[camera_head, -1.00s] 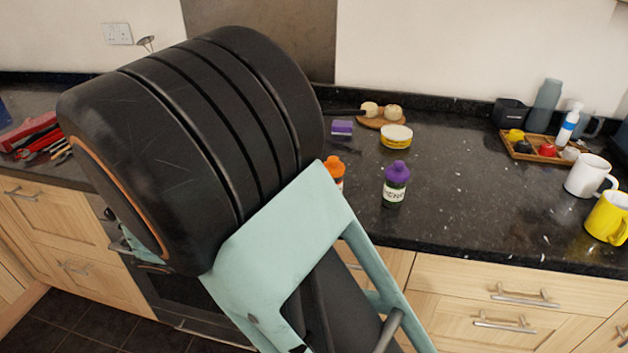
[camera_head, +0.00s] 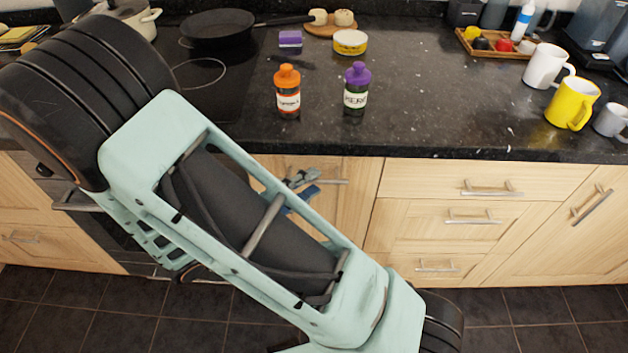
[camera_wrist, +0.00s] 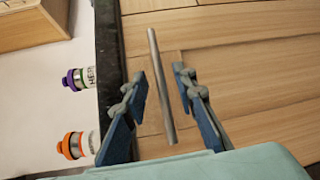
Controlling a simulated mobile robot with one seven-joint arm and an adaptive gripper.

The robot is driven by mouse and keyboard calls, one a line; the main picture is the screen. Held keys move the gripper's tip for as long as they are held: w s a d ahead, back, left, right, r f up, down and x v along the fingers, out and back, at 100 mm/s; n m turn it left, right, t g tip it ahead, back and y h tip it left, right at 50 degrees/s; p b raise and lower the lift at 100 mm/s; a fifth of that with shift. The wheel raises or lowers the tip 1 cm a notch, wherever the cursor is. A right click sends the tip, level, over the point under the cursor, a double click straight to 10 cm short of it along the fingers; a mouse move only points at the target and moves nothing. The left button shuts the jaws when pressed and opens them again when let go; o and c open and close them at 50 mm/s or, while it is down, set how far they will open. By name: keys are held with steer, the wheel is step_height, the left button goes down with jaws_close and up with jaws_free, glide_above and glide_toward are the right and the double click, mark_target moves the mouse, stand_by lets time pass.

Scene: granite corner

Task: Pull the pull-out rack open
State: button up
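The pull-out rack appears closed behind a light wood front (camera_head: 350,222) below the counter, between the oven and the drawers. Its silver bar handle (camera_head: 334,181) is partly hidden by my gripper (camera_head: 303,184), at the handle's left part. In the wrist view, the handle (camera_wrist: 160,85) runs between the two blue-grey fingers of my gripper (camera_wrist: 159,76). The fingers are open, with a gap on both sides of the bar. How far the fingertips reach past the bar is hard to tell. The rack's inside is hidden.
An orange-capped bottle (camera_head: 288,92) and a purple-capped bottle (camera_head: 355,90) stand near the counter edge above the rack. Drawers with bar handles (camera_head: 473,218) are to the right. My arm covers the oven area at left. Dark floor tiles in front look clear.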

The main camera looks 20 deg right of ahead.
steer(key=shift+x, duration=1.1)
steer(key=shift+a, duration=0.1)
jaws_close()
